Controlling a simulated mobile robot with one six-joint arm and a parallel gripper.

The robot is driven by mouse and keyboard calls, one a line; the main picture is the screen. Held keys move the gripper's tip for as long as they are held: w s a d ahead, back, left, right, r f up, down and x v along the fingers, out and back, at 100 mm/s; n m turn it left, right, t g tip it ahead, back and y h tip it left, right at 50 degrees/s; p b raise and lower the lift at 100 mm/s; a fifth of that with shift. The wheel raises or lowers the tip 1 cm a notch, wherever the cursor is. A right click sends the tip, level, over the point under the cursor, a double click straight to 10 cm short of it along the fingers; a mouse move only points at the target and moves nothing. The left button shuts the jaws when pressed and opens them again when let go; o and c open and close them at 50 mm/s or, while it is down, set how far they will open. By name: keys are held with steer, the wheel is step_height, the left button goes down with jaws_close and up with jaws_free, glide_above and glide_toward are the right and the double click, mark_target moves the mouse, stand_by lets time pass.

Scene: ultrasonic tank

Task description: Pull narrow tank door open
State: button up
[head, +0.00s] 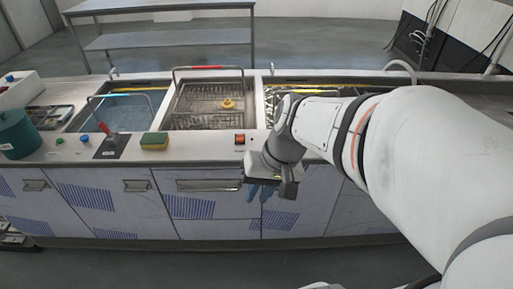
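The counter front has several pale panels with blue stripes. A door with a short handle (137,186) is left of centre, and another short handle (36,185) is at the far left. A wider panel has a long bar handle (208,185). The panel right of it (300,205) is partly behind my gripper; I see no handle on it. All these fronts look closed. I cannot tell for sure which is the narrow tank door. My gripper (260,192) points down in front of the seam right of the long handle. Its blue fingertips look apart, with nothing visible between them.
Above, the counter holds a water-filled tank (125,112), a basket (205,105) with a yellow item (228,103), a sponge (155,141) and a green pot (16,136). My arm covers the right side. The floor (150,265) in front looks clear.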

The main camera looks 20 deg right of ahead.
steer(key=w+d+f+m+t+y+b, duration=0.25)
steer(key=w+f+b, duration=0.25)
steer(key=f+b, duration=0.3)
steer(key=w+d+f+m+t+y+b, duration=0.15)
steer(key=w+f+y+b, duration=0.35)
steer(key=f, duration=0.6)
steer(key=w+d+f+m+t+h+b, duration=0.1)
steer(key=w+d+f+m+t+b, duration=0.3)
steer(key=d+f+b, duration=0.4)
steer(key=w+d+f+m+t+h+b, duration=0.2)
steer(key=w+d+f+m+t+b, duration=0.35)
steer(key=d, duration=0.45)
steer(key=shift+n+g, duration=0.35)
steer(key=shift+n, duration=0.4)
steer(key=w+a+f, duration=0.1)
steer(key=w+a, duration=0.1)
steer(key=w, duration=0.1)
steer(key=w+a+f+b, duration=0.1)
steer(key=w+a, duration=0.1)
steer(key=shift+w+f, duration=0.15)
steer(key=shift+f, duration=0.2)
steer(key=shift+c, duration=0.6)
jaws_close()
